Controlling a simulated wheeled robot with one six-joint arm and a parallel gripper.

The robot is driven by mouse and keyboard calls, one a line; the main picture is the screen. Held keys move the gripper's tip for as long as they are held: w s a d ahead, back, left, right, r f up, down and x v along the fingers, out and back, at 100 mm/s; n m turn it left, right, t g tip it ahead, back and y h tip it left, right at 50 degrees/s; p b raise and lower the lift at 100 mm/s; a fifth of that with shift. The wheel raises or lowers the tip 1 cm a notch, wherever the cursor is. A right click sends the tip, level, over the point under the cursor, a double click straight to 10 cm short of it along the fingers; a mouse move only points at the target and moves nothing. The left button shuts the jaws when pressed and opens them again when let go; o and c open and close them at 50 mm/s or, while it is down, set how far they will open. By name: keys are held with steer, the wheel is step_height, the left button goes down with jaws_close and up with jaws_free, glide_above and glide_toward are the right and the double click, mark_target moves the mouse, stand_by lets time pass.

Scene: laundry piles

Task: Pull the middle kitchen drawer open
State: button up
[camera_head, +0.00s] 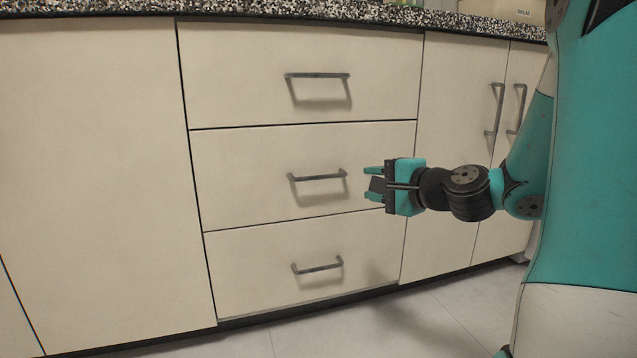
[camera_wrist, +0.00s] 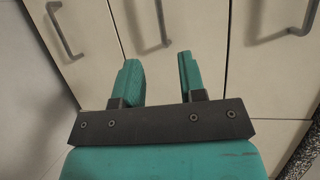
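The middle drawer (camera_head: 245,190) is a cream front in a stack of three, and it is shut. Its grey bar handle (camera_head: 317,177) lies horizontally in the head view. My gripper (camera_head: 373,184) is to the right of this handle, apart from it, with its teal fingers spread and nothing between them. In the wrist view, which is turned sideways, the middle handle (camera_wrist: 164,25) stands beyond the open fingertips (camera_wrist: 158,62), roughly in line with the gap between them. Neither finger touches the handle.
The top drawer handle (camera_head: 318,75) and bottom drawer handle (camera_head: 317,266) sit above and below. Cupboard doors with upright handles (camera_head: 495,110) are at the right. A speckled countertop (camera_head: 260,9) runs above. The tiled floor (camera_head: 440,325) in front looks clear.

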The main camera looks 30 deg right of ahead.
mark_target(320, 178)
steer(key=p+x, duration=0.3)
steer(key=x, duration=1.3)
steer(key=shift+f, duration=0.15)
steer(key=shift+w+a, duration=0.1)
steer(key=shift+w, duration=0.3)
steer(key=shift+c, duration=0.2)
jaws_close()
